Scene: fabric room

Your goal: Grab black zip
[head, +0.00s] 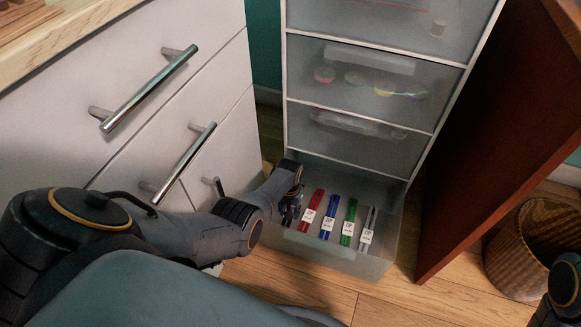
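The open bottom drawer (345,258) of a translucent drawer unit holds a row of zips with white labels: a red zip (316,201), a blue zip (331,213), a green zip (349,218) and a grey zip (371,222) at the right. I cannot make out a clearly black zip. My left gripper (289,212) points down at the drawer's left end, left of the red zip. Its fingers are small and dark, so I cannot tell whether they are open or hold anything. The space beneath it is hidden. My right gripper is out of view; only part of that arm shows at the lower right.
Closed drawers (362,85) stand above the open one. A white cabinet (110,60) with metal handles is close on the left, beside my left arm. A reddish-brown wooden panel (490,130) stands on the right, with a wicker basket (535,250) beyond it.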

